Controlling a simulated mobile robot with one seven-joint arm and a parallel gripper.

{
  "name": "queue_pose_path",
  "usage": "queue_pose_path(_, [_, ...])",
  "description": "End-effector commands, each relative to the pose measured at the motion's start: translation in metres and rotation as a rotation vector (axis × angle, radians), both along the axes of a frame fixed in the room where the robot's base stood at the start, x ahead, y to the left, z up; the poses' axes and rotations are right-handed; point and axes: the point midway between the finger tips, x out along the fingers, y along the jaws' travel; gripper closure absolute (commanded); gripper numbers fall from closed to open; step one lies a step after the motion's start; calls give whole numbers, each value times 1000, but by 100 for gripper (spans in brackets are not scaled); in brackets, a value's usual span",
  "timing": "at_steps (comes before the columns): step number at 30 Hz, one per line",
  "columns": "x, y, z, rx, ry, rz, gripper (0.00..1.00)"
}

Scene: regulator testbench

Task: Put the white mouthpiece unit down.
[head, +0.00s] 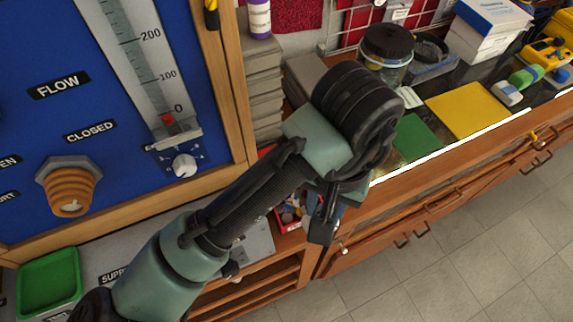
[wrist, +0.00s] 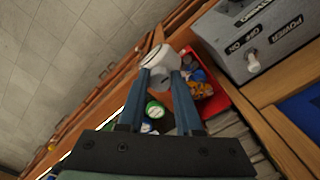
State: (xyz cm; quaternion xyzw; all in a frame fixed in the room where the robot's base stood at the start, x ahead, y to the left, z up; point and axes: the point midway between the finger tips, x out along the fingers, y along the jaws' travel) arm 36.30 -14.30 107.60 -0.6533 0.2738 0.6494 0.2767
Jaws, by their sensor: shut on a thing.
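The white mouthpiece unit (wrist: 160,58) is between the fingertips of my gripper (wrist: 161,78) in the wrist view. The two blue fingers are shut on it, and it sticks out past their tips. In the head view my gripper (head: 324,215) points down over the wooden bench's front edge, beside the red bin (head: 283,222). The mouthpiece unit is mostly or wholly hidden there behind the fingers. I cannot tell whether it touches anything below it.
The red bin (wrist: 205,88), filled with small items, lies just right of the held unit. A grey switch box (wrist: 250,45) stands beyond it. A green pad (head: 415,137) and yellow pad (head: 468,110) lie on the counter. The floor (head: 480,230) is open in front.

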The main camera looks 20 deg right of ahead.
Motion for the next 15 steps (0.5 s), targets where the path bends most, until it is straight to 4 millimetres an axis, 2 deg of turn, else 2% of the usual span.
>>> queue_pose_path(1, [14, 0, 0, 0, 1, 5, 100])
queue_pose_path(6, [56, 1, -1, -1, 1, 3, 100])
queue_pose_path(15, [119, 3, -2, -1, 1, 2, 100])
